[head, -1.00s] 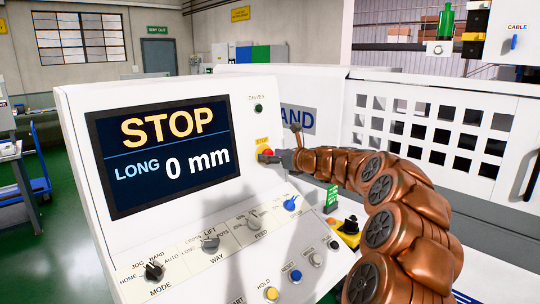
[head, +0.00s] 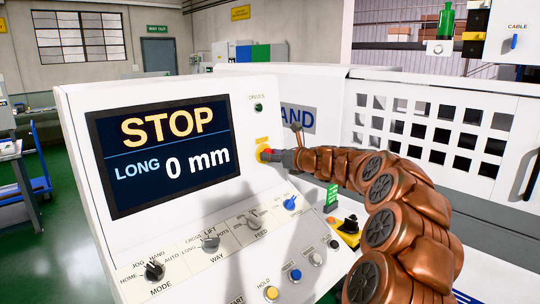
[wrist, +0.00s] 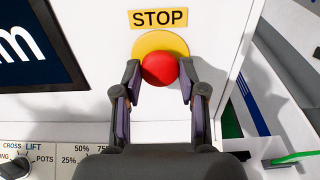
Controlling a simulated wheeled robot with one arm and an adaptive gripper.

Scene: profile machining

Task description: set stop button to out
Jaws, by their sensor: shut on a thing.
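The red stop button (wrist: 159,68) sits on a round yellow plate (wrist: 150,41) under a yellow STOP label (wrist: 158,18) on the white control panel. My gripper (wrist: 159,84) has one finger on each side of the red button in the wrist view, shut on it. In the head view my gripper (head: 284,157) reaches the button from the right and hides most of it. The screen (head: 165,150) reads STOP, LONG 0 mm. Whether the button is in or out cannot be told.
Knobs for mode (head: 154,270), way (head: 210,242) and feed (head: 254,221) lie below the screen, with several push buttons in front. A small green button (head: 258,107) sits above the stop button. A white machine with a windowed grille (head: 430,135) stands behind my arm.

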